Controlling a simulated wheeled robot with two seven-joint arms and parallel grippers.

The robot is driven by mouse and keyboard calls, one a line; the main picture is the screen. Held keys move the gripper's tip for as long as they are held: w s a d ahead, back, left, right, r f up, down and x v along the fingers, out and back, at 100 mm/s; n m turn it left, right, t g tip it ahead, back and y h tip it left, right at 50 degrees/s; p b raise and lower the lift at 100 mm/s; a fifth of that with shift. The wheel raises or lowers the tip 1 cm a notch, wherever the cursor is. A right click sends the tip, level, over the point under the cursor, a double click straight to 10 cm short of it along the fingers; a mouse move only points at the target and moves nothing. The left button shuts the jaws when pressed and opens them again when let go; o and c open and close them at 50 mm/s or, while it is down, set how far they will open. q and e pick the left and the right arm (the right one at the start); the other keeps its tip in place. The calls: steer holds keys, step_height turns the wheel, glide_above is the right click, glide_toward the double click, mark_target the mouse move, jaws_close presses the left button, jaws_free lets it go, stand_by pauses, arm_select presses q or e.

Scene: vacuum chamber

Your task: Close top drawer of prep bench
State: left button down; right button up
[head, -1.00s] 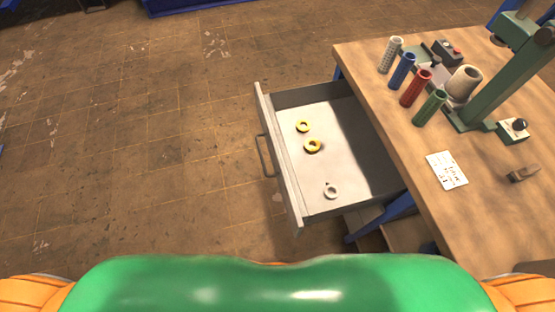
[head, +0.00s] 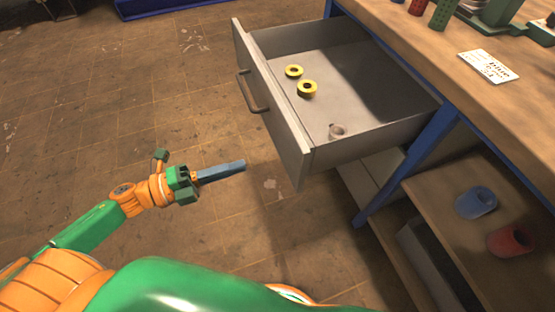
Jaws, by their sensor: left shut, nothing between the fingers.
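The grey top drawer (head: 294,132) of the prep bench (head: 398,24) is pulled well out, its front facing left. A bar handle (head: 253,92) is on that front. Inside lie two yellow rings (head: 307,88) and one pale ring (head: 338,131). My left gripper (head: 240,165) is shut and empty, pointing right. In the picture it is left of and below the drawer front, apart from it. My right gripper is not in view.
Under the drawer, a lower shelf (head: 450,184) holds a blue spool (head: 476,201) and a red spool (head: 510,240). A blue bench leg (head: 408,170) stands beside the drawer. The floor (head: 130,90) left of the drawer is clear.

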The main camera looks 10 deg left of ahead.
mark_target(289, 151)
arm_select(q)
steer(key=x, duration=0.9)
steer(key=shift+w+d, duration=0.15)
steer(key=shift+w, duration=0.05)
